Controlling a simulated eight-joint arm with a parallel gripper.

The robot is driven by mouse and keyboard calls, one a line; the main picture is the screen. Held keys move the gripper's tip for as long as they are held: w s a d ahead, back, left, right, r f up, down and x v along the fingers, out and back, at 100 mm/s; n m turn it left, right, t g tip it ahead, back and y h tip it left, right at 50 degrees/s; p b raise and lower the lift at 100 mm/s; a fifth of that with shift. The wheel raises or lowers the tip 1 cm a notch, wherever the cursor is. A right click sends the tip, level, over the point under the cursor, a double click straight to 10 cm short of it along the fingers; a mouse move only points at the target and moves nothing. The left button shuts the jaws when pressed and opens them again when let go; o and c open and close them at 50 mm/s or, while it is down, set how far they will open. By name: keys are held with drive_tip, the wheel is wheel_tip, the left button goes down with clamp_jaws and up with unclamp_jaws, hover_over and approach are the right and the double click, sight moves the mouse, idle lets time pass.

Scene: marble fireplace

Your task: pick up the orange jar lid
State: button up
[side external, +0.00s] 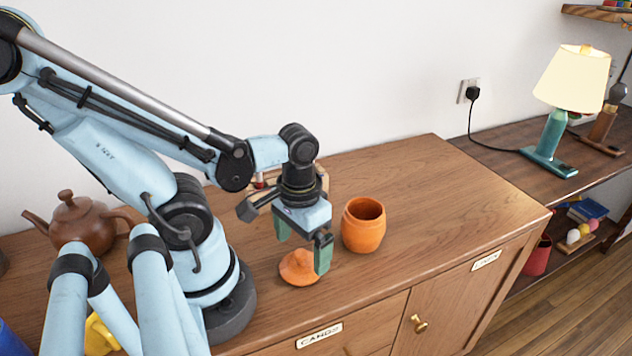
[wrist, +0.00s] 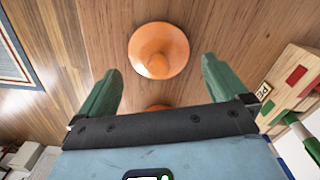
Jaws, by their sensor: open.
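The orange jar lid (side external: 298,268) lies on the wooden cabinet top, left of and in front of the orange jar (side external: 363,228), which stands upright and open. In the wrist view the lid (wrist: 158,48) appears round with a raised middle knob. My gripper (side external: 302,254) points down just above the lid, open and empty, and one finger covers part of the lid's right side. In the wrist view my gripper's two green fingers (wrist: 161,68) stand apart, with the lid between and beyond their tips. An orange sliver (wrist: 158,107) shows above the palm edge; I cannot tell what it is.
A brown teapot (side external: 80,222) stands at the left, near a yellow object (side external: 100,336). A wooden box (wrist: 294,88) with coloured shapes is at the right of the wrist view. The cabinet top (side external: 440,195) right of the jar is clear.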

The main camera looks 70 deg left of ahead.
drive_tip(key=shift+f, duration=1.45)
drive_tip(key=shift+c, duration=0.5)
drive_tip(key=c, duration=0.8)
drive_tip(key=shift+r, duration=0.15)
